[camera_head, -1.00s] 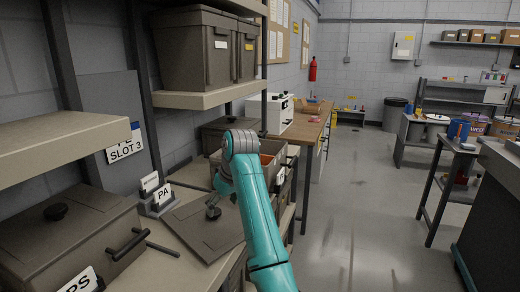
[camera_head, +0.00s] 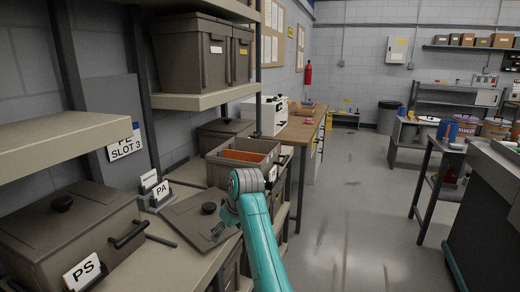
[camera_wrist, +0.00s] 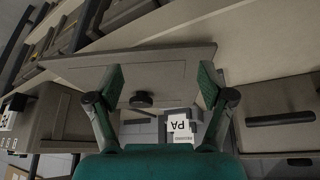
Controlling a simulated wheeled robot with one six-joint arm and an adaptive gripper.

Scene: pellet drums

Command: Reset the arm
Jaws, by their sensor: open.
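My teal arm reaches forward along the bench in the head view, and its wrist bends down beside the loose grey lid (camera_head: 183,216). My gripper (camera_wrist: 160,78) is open and empty in the wrist view, its two fingers spread apart. The lid shows beyond the fingers there (camera_wrist: 185,58), with its black knob (camera_wrist: 141,99) in the gap between them. The knob also shows in the head view (camera_head: 209,208). The lid lies flat on the bench in front of the PA sign (camera_head: 161,190). The fingers are hard to make out in the head view.
An open grey bin (camera_head: 213,170) with orange contents stands just beyond the lid. A closed bin (camera_head: 65,231) with a PS sign (camera_head: 84,273) is at the near left. A shelf (camera_head: 205,97) with bins overhangs the bench. The floor (camera_head: 340,210) to the right is clear.

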